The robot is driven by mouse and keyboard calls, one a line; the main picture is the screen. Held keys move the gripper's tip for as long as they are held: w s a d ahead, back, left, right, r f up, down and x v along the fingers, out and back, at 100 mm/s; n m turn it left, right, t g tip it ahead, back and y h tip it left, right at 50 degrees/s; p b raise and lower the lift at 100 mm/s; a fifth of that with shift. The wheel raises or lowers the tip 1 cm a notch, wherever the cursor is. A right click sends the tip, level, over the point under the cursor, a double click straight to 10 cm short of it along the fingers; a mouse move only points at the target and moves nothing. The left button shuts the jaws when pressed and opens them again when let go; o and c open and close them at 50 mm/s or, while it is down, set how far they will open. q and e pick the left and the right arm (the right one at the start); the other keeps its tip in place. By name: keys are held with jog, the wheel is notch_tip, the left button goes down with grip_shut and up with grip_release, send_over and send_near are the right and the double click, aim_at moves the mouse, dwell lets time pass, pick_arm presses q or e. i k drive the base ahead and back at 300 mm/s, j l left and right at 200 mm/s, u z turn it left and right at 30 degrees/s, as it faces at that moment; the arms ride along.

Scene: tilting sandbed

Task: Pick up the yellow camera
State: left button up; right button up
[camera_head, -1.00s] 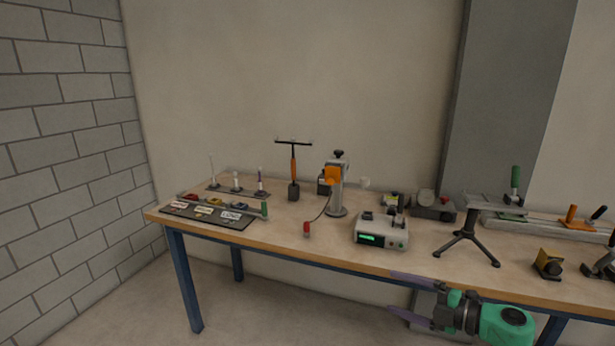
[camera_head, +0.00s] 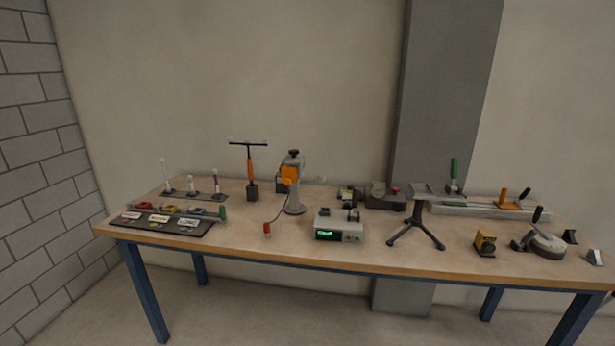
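The yellow camera (camera_head: 485,243) is a small boxy yellow body with a dark round front. It stands on the workbench (camera_head: 400,265) near the front edge, right of the middle. It is to the right of a black tripod stand (camera_head: 416,222) and left of a round grey tool with a dark handle (camera_head: 545,244). Nothing covers the camera. Neither of my grippers is in view.
A grey device with a green display (camera_head: 339,226) stands left of the tripod. A grey stand with an orange part (camera_head: 292,183) is further left. A black labelled mat (camera_head: 165,226) lies at the left end. Bare bench separates the camera from its neighbours.

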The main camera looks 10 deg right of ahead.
aim_at(484, 241)
jog(key=z, duration=1.55)
